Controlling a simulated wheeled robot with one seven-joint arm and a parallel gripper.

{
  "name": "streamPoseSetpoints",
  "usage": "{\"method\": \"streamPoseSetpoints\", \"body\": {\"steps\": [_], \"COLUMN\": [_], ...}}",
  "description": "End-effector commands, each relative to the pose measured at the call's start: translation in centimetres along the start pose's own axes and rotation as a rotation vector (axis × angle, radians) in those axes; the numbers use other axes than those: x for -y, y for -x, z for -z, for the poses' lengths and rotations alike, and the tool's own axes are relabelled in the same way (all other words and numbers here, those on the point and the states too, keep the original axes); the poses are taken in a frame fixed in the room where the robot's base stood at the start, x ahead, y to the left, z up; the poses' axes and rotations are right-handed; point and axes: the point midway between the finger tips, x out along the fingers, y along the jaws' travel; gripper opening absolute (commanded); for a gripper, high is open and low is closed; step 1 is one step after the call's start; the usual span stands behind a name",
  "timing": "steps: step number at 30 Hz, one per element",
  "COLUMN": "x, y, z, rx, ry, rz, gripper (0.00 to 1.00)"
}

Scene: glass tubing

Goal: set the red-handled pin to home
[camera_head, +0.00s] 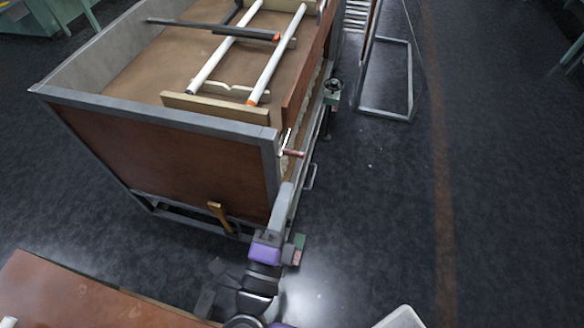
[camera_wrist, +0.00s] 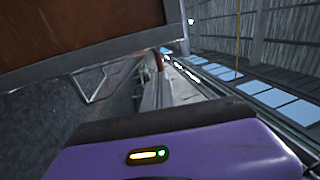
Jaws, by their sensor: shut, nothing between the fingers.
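A short reddish bar (camera_head: 293,153), which looks like the red-handled pin, sticks out sideways at the near right corner of the brown bench. In the wrist view a small reddish piece (camera_wrist: 160,61) shows far off beside the bench corner; it looks like the same handle. How far the pin is pushed in or turned is too small to tell. My gripper (camera_head: 268,238), with a purple hand, is low at the near right corner, below and apart from the red handle. It is shut and empty. Its fingertips are hard to make out.
The brown bench with a grey metal frame (camera_head: 150,108) stands left of and ahead of my gripper. White tubes (camera_head: 226,60) lie on its top. A small handwheel (camera_head: 334,84) is farther along its right side. Open dark floor (camera_head: 385,200) lies to the right.

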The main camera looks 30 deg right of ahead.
Motion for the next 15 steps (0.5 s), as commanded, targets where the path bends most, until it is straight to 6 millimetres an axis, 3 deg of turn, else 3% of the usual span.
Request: {"method": "streamPoseSetpoints", "body": {"steps": [7, 15], "x": [0.0, 0.0], "y": [-4.0, -5.6], "z": [0.0, 0.0], "rx": [-0.001, 0.001], "ry": [-0.001, 0.0], "rz": [0.001, -0.001], "gripper": [0.0, 0.0]}}
